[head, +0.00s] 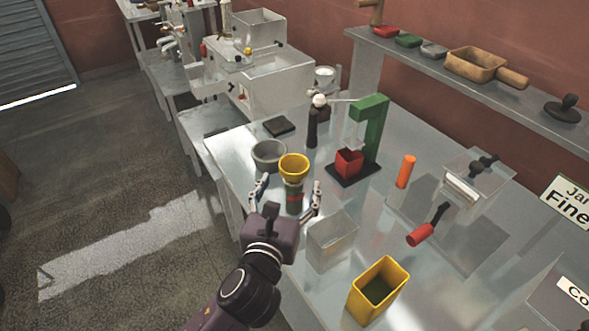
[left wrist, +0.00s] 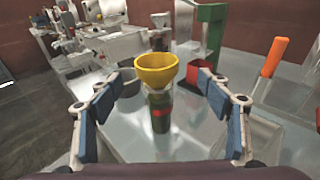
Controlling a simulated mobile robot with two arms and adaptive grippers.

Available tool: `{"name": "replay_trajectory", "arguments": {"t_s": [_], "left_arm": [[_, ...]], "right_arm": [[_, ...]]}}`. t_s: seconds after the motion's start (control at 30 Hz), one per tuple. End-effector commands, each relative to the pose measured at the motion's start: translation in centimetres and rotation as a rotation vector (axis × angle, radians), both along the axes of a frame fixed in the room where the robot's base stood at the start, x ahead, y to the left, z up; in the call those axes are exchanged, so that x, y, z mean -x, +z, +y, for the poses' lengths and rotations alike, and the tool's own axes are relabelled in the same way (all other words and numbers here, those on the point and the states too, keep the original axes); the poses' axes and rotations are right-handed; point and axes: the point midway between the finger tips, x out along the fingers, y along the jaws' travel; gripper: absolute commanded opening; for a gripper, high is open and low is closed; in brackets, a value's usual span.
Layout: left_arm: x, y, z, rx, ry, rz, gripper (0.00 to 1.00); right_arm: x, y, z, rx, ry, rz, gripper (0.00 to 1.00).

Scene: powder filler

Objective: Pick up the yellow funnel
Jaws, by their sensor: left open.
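The yellow funnel (head: 294,165) sits upright at the left part of the metal table, on top of a dark green and red jar or can (head: 294,199). My left gripper (head: 290,184) is open, with one finger on each side of the funnel and jar in the head view. In the left wrist view the funnel (left wrist: 156,67) shows between and beyond the two open fingertips (left wrist: 161,77), with gaps on both sides. The fingers do not appear to touch it. My right gripper is not in view.
A grey bowl (head: 268,154) stands just left of the funnel. A green stand (head: 372,128) with a red container (head: 348,163) is to its right. A clear box (head: 332,240) and a yellow bin (head: 379,290) stand nearer. An orange cylinder (head: 405,171) stands farther right.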

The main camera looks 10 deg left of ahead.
Motion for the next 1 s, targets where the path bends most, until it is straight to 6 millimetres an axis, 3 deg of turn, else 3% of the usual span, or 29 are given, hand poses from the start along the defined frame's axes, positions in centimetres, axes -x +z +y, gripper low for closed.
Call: {"name": "replay_trajectory", "arguments": {"t_s": [0.53, 0.87, 1.0], "left_arm": [[-6.7, -0.7, 0.6, 0.001, 0.002, 0.001, 0.71], [-7.4, -1.0, 0.6, 0.002, 0.001, 0.002, 0.71], [-7.3, -1.0, 0.6, 0.002, 0.001, 0.002, 0.56]], "right_arm": [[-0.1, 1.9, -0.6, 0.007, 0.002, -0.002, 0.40], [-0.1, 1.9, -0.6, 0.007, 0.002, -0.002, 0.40], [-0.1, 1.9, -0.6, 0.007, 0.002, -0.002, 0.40]]}}
